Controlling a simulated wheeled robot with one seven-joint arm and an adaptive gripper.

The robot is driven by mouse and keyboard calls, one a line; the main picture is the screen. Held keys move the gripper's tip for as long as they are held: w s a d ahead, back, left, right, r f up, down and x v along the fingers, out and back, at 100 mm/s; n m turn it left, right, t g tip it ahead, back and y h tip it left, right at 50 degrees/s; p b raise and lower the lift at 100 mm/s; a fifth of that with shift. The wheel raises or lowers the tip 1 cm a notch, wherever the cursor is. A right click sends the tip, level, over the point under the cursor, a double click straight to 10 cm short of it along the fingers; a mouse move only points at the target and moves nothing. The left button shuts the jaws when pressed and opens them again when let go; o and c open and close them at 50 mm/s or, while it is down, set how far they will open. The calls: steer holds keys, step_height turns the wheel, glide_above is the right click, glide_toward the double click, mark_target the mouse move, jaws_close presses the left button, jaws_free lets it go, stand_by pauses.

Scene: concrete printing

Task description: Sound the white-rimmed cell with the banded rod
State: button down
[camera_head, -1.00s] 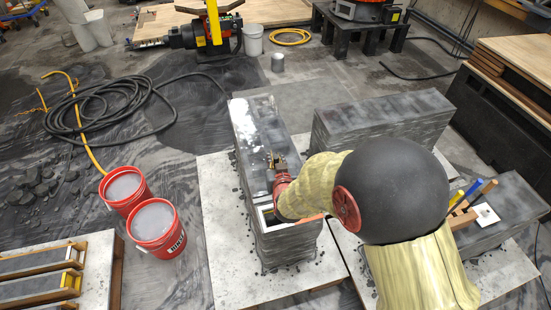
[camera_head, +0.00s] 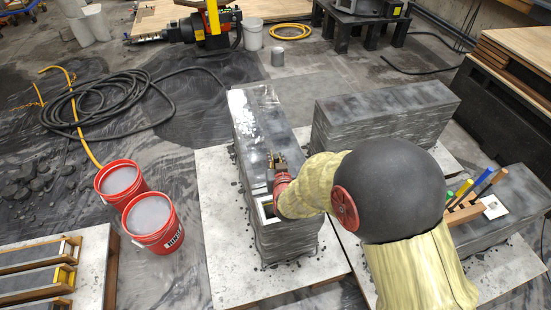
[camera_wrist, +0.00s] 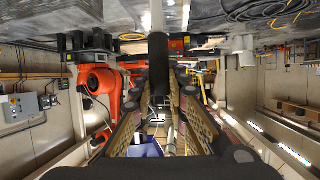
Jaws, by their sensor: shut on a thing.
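The white-rimmed cell (camera_head: 259,211) is an opening in the near end of the long grey printed wall (camera_head: 258,125) in the head view. My forearm partly covers its right side. My gripper (camera_head: 279,161) is above this wall, just beyond the cell. In the wrist view my gripper (camera_wrist: 160,118) is shut on a rod (camera_wrist: 159,70), dark along its middle and pale toward the far end. The rod stands out from between the fingers. I cannot make out the rod in the head view, nor whether its end touches anything.
A wooden rack (camera_head: 462,214) with several coloured rods stands on the right wall block, beside a white card (camera_head: 494,208). Another grey wall (camera_head: 385,112) stands behind my arm. Red buckets (camera_head: 152,222) and a coiled hose (camera_head: 100,105) are at left.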

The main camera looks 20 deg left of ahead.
step_height(320, 180, down, 12)
steer(key=b, duration=1)
stand_by(1.4)
steer(key=shift+r, duration=0.15)
step_height(320, 180, up, 22)
steer(key=p, duration=1.2)
stand_by(0.5)
